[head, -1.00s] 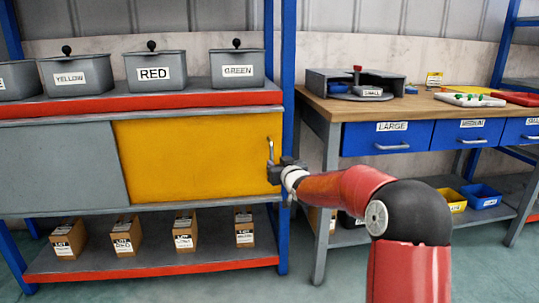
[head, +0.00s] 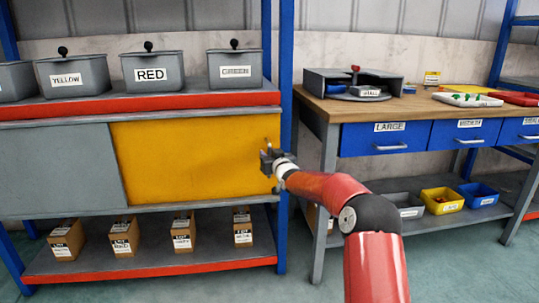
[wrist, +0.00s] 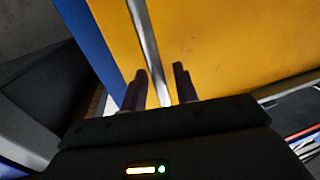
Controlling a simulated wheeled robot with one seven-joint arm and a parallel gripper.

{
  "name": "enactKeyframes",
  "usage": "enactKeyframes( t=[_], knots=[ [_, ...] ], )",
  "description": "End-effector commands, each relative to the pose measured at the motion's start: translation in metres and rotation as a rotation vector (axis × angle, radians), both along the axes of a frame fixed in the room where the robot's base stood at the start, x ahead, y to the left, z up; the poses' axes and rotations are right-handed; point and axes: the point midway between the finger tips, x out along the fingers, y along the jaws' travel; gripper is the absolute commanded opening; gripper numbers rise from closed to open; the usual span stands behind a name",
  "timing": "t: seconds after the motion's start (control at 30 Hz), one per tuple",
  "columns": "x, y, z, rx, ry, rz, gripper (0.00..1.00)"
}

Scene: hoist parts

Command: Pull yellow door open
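The yellow door (head: 190,160) is a flat panel closing the right part of the cabinet, beside a grey panel (head: 60,168). Its silver upright handle (head: 267,145) is near its right edge. My gripper (head: 266,160) is at the handle, covering its lower part in the head view. In the wrist view, my gripper (wrist: 159,80) is open, with its two dark fingers apart. The handle (wrist: 145,40) runs down between the fingers. I cannot tell whether either finger touches it. The yellow door (wrist: 225,45) fills the background there.
A blue post (head: 286,90) stands just right of the door. The workbench (head: 318,105) with blue drawers is further right. Grey lidded bins (head: 152,71) stand on the shelf above, and cardboard boxes (head: 124,237) on the shelf below.

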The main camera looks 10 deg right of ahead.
Motion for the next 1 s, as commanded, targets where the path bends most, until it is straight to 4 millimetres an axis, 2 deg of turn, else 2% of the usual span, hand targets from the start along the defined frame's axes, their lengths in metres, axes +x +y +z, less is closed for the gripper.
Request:
enactKeyframes(
  t=[0.17, 0.4, 0.77, 0.87, 1.0],
  knots=[
    [0.0, 0.0, 0.0, 0.0, 0.0, 0.0, 0.3],
    [0.0, 0.0, 0.0, 0.0, 0.0, 0.0, 0.01],
    [0.0, 0.001, 0.0, -0.001, 0.0, 0.0, 0.0],
    [0.0, 0.007, -0.002, -0.001, -0.001, 0.002, 0.0],
    [-0.001, 0.026, -0.003, -0.003, -0.003, 0.005, 0.0]
  ],
)
